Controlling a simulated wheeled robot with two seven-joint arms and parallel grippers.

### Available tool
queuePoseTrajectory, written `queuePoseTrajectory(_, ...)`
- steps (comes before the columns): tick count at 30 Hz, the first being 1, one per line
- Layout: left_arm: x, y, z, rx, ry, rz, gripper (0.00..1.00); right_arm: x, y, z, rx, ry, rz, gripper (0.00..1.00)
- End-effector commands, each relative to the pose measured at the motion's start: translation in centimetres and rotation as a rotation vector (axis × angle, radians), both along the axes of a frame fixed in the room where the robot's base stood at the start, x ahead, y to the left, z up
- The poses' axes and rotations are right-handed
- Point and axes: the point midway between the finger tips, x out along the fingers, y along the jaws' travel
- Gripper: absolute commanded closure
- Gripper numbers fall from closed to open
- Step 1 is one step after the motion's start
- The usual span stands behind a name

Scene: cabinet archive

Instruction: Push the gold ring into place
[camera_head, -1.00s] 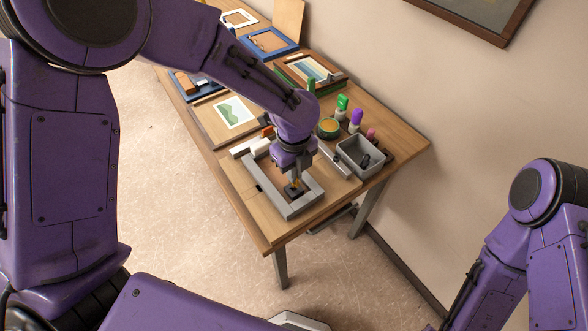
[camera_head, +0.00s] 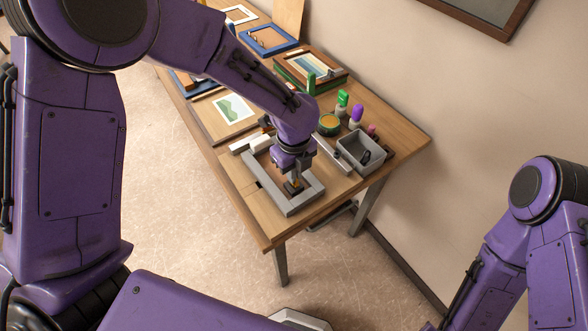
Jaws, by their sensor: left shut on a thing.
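My left gripper (camera_head: 294,184) points down inside the grey frame (camera_head: 305,201), which lies flat near the front end of the wooden table. It is shut on a small dark and gold piece (camera_head: 295,188) low at the frame's inner right part. The gold bit may be the gold ring, but it is too small to tell. The fingers and wrist hide much of the piece and part of the frame. I cannot tell whether the piece touches the frame. Only part of my right arm shows at the lower right; its gripper is out of view.
A grey bin (camera_head: 361,152) with dark items stands right of the frame. Green (camera_head: 341,102) and purple (camera_head: 356,115) capped bottles and a round tin (camera_head: 329,125) stand behind. A landscape picture (camera_head: 234,107) and other frames lie farther back. The wall bounds the table's right side.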

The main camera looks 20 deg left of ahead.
Motion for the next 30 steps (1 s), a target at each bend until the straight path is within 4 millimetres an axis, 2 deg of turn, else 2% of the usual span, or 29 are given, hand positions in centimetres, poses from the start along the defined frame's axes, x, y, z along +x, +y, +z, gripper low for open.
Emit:
queuePoseTrajectory(10, 0.01, 0.0, -0.74, 0.0, 0.0, 0.001, 1.0, 0.0, 0.0, -0.34, 0.0, 0.0, 0.0, 0.57)
queuePoseTrajectory(12, 0.02, 0.0, -0.65, 0.0, 0.0, 0.001, 0.71, 0.0, 0.0, -0.27, 0.0, 0.0, 0.0, 0.57)
queuePoseTrajectory(13, 0.02, 0.0, -0.65, 0.0, 0.0, 0.001, 0.64, 0.0, 0.0, -0.27, 0.0, 0.0, 0.0, 0.57)
queuePoseTrajectory(19, 0.01, 0.0, -0.65, 0.0, 0.0, 0.0, 0.64, 0.0, 0.0, -0.27, 0.0, 0.0, 0.0, 0.57)
queuePoseTrajectory(20, 0.01, -0.01, -0.66, 0.0, 0.0, 0.0, 0.58, 0.0, 0.0, -0.27, 0.0, 0.0, 0.0, 0.57)
queuePoseTrajectory(21, 0.01, -0.01, -0.66, 0.0, 0.0, 0.0, 0.45, 0.0, 0.0, -0.27, 0.0, 0.0, 0.0, 0.57)
queuePoseTrajectory(22, 0.01, -0.01, -0.65, 0.0, 0.0, 0.0, 0.39, 0.0, 0.0, -0.27, 0.0, 0.0, 0.0, 0.57)
queuePoseTrajectory(30, 0.01, -0.01, -0.65, 0.0, 0.0, 0.0, 0.39, 0.0, 0.0, -0.27, 0.0, 0.0, 0.0, 0.57)
